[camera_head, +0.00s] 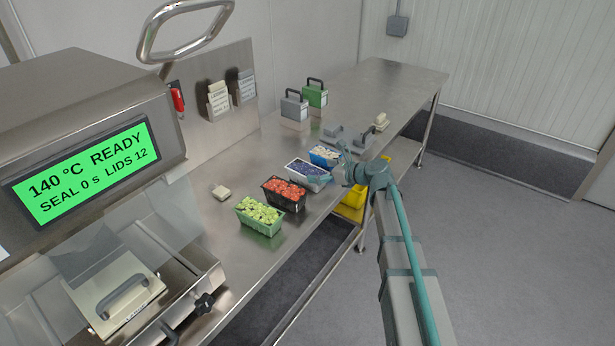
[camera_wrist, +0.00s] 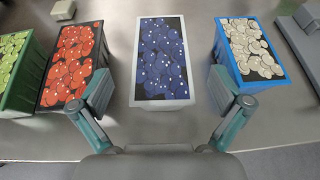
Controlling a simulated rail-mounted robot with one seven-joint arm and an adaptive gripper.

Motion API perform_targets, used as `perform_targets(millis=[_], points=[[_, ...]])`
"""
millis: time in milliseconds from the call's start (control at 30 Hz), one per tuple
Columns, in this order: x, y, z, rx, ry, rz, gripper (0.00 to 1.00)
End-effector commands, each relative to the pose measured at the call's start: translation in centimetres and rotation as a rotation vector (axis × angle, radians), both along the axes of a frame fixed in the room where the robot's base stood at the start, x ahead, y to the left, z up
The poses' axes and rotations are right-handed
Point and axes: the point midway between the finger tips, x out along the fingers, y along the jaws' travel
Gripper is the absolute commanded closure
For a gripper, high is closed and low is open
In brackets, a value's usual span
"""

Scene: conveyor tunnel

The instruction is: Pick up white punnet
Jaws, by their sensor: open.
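The white punnet (camera_wrist: 152,102) is full of dark blue berries and stands upright on the steel table. In the wrist view it lies between my gripper's (camera_wrist: 166,92) two open fingers, with a gap on each side. The fingers reach down beside its near half, and nothing is held. In the head view the white punnet (camera_head: 309,175) stands between the black punnet and the blue punnet. My gripper (camera_head: 345,165) shows there at its right, partly hiding the blue punnet; the exact fingertip position is hard to tell.
A black punnet of red fruit (camera_head: 284,194) stands close on the left, with a green punnet (camera_head: 260,216) beyond it. A blue punnet of pale slices (camera_wrist: 250,55) is close on the right. A yellow bin (camera_head: 350,205) sits below the table edge. A sealing machine (camera_head: 90,130) stands at left.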

Motion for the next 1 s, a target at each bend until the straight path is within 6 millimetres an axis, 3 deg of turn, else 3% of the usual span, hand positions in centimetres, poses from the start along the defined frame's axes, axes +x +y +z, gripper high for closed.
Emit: perform_targets(millis=[600,867,1000], points=[[3.2,4.7,-2.4,-0.001,0.0,0.001,0.0],[3.2,4.9,-2.6,-0.001,-0.001,-0.001,0.0],[3.2,4.9,-2.6,-0.001,-0.001,0.0,0.23]])
